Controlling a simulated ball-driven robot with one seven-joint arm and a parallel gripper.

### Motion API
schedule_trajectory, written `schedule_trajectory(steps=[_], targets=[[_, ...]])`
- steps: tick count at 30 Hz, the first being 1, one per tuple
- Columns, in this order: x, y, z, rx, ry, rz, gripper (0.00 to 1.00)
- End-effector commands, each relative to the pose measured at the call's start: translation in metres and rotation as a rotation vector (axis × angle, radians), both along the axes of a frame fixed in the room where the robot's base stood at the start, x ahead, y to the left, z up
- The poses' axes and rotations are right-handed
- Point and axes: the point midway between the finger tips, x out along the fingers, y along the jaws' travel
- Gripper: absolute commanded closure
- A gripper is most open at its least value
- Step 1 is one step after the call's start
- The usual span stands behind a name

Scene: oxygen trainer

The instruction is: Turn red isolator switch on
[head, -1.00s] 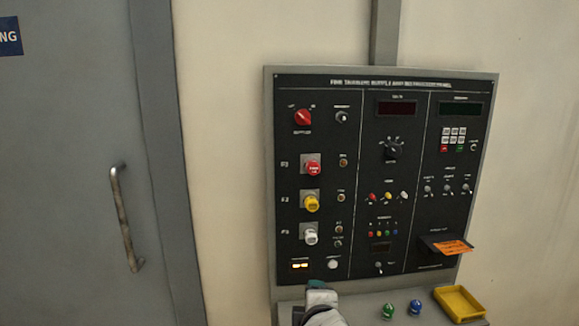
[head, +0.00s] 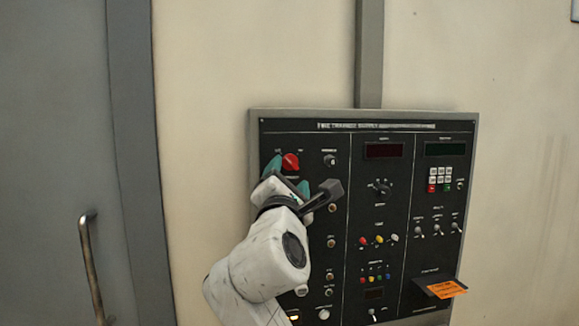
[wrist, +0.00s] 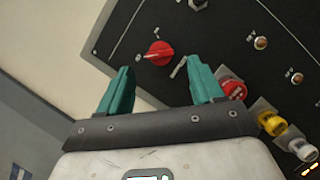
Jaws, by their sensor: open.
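The red isolator switch (head: 290,162) is a round red rotary knob at the top left of the black control panel (head: 400,210). In the wrist view the red knob (wrist: 159,53) shows beyond and between my two teal fingers, with its pale pointer mark toward the left. My gripper (head: 288,176) is open and empty, just below the knob in the head view. In the wrist view my gripper (wrist: 162,88) has its fingers spread wider than the knob. I cannot tell whether a finger touches the panel.
An orange tag (head: 446,289) juts from the panel's lower right. A grey door with a handle (head: 91,265) stands at left.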

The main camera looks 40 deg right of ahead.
Motion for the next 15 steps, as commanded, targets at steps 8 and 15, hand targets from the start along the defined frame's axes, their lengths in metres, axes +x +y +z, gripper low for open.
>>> schedule_trajectory(steps=[8,15], targets=[[0.023,-0.028,0.011,0.000,0.001,0.001,0.34],[0.028,-0.034,0.012,0.002,-0.001,0.001,0.34]])
